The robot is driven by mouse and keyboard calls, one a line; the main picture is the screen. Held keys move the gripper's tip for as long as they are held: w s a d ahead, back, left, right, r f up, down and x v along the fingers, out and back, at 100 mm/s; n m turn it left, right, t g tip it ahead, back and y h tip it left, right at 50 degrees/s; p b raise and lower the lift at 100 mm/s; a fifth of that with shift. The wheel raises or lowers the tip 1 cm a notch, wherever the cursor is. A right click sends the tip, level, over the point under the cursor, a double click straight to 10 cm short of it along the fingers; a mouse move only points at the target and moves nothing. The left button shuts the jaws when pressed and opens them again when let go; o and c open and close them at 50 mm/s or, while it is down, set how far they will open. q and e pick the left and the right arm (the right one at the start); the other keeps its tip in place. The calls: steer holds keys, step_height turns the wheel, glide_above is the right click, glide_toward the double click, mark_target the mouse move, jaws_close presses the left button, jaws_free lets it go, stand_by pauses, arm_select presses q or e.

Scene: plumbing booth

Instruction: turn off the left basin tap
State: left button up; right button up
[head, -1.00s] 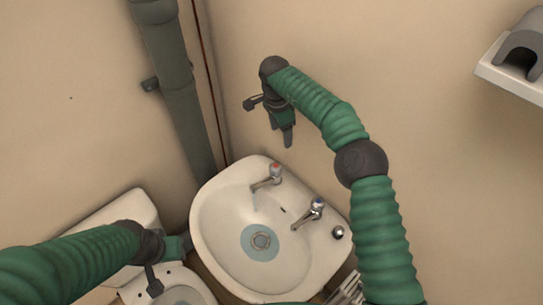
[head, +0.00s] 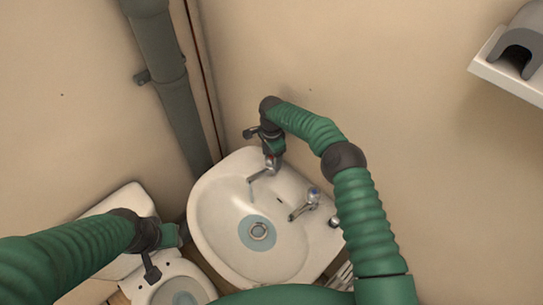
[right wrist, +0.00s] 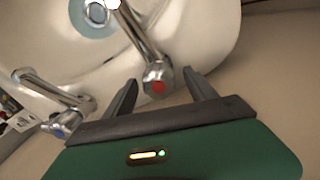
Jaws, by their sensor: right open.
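The left basin tap (head: 262,174) is chrome with a red-marked top and stands at the back left of the white basin (head: 205,225). My right gripper (head: 271,158) is right over this tap, pointing down. In the right wrist view the red-marked tap head (right wrist: 158,82) sits between the two spread fingers of the right gripper (right wrist: 160,79), with a gap on each side. Whether water runs from its spout is unclear. My left gripper (head: 178,234) is over the toilet, left of the basin; its fingers are too unclear to judge.
A second tap (head: 305,204) with a blue mark stands at the right of the basin; it also shows in the right wrist view (right wrist: 62,115). Bluish water (head: 245,228) lies around the drain. A toilet (head: 178,274) is at lower left. A grey pipe (head: 170,85) runs down the wall.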

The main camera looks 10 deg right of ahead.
steer(key=shift+s, duration=0.15)
steer(key=shift+f, duration=0.1)
steer(key=c, duration=1.4)
